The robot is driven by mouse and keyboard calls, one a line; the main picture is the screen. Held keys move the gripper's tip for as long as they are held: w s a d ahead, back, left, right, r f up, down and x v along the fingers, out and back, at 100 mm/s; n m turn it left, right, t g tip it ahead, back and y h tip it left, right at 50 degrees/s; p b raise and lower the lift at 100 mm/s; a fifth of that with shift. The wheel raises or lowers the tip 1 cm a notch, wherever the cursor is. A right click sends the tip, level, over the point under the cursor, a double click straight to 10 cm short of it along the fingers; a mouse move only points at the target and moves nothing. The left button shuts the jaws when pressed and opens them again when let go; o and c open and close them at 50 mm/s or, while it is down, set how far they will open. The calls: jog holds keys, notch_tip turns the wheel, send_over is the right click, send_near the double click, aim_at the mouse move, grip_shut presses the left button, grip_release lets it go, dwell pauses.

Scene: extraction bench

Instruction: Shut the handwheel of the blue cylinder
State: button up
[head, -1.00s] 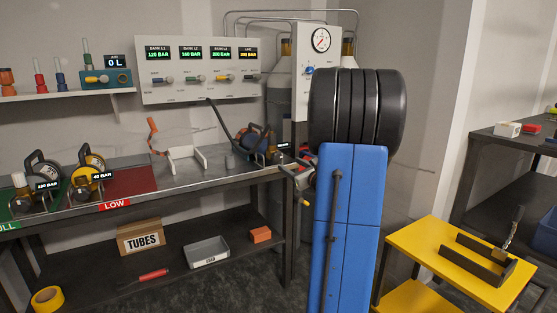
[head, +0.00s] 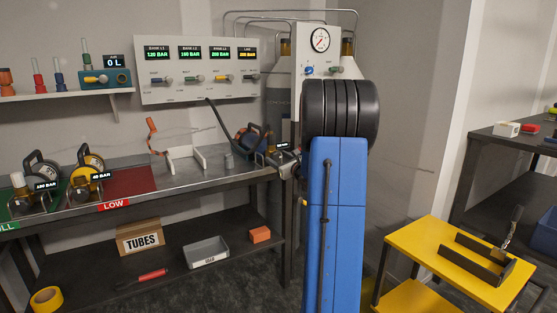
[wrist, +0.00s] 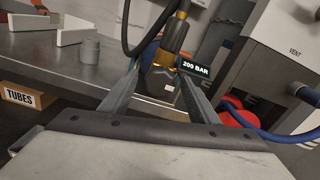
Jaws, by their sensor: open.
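The blue cylinder (head: 243,139) lies at the right end of the bench with a black hose arching to it, partly hidden by my arm. In the wrist view a brass valve fitting (wrist: 163,58) with a dark block (wrist: 162,83) below it stands between my fingers, beside a "200 BAR" label. I cannot tell for certain which part is the handwheel. My gripper (wrist: 157,72) is open, its fingers on either side of this fitting; contact cannot be made out. In the head view my gripper (head: 289,165) is at the bench's right end, mostly hidden behind my blue arm.
A white holder (head: 185,160) and a grey cylinder piece (head: 229,160) stand left of the blue cylinder. Two more cylinders sit at the bench's left. A red round thing (wrist: 238,113) and a blue hose (wrist: 270,133) are close right of my gripper. A yellow stand (head: 410,249) is at right.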

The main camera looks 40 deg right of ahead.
jog(key=c, duration=1)
jog(key=shift+c, duration=0.2)
